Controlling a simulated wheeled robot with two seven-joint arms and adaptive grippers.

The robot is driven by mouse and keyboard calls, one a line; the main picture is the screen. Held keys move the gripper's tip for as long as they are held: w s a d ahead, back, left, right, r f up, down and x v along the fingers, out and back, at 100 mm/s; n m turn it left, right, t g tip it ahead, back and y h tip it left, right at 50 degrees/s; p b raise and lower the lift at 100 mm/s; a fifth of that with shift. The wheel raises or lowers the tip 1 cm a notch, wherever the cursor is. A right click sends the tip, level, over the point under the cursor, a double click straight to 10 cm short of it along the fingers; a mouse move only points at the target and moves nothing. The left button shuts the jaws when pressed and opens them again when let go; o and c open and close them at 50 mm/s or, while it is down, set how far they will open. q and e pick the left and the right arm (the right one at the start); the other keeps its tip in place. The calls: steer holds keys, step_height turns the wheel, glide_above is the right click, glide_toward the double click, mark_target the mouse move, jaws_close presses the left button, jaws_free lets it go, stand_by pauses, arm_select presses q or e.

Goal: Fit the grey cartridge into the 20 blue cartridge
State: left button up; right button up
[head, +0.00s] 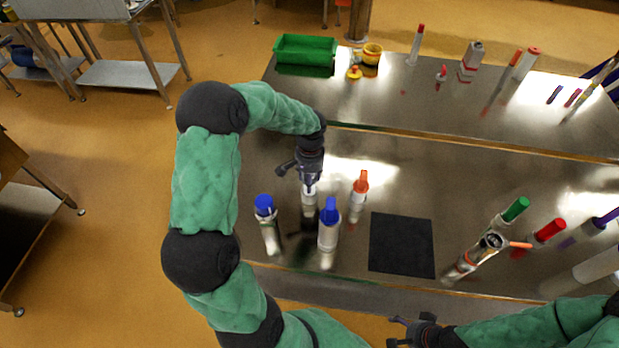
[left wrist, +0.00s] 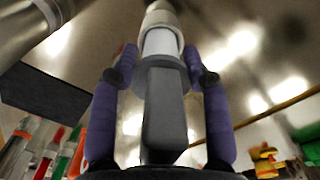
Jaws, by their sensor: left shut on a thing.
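My left gripper (head: 310,184) points down and is shut on the grey cartridge (head: 309,203). In the left wrist view the purple fingers flank its grey cap (left wrist: 165,110), and its pale body runs on beyond the fingertips. Its lower end is hard to make out, so I cannot tell whether it touches anything. One blue-capped cartridge (head: 269,235) stands to its left, and another blue-capped cartridge (head: 328,236) stands in front and to its right. No number is readable on either. My right gripper (head: 418,330) is at the bottom edge; its jaw state is unclear.
An orange-capped cartridge (head: 358,200) stands right of the left gripper. A black mat (head: 402,245) lies bare on the steel table. Green-capped (head: 510,214) and red-capped (head: 549,232) cartridges are at the right. A green bin (head: 305,50) and yellow items are at the back.

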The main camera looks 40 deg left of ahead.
arm_select(q)
steer(key=shift+f, duration=0.3)
steer(key=o, duration=1.2)
steer(key=shift+o, duration=0.2)
step_height(320, 180, up, 12)
steer(key=shift+w+r, duration=0.1)
steer(key=shift+w, duration=0.05)
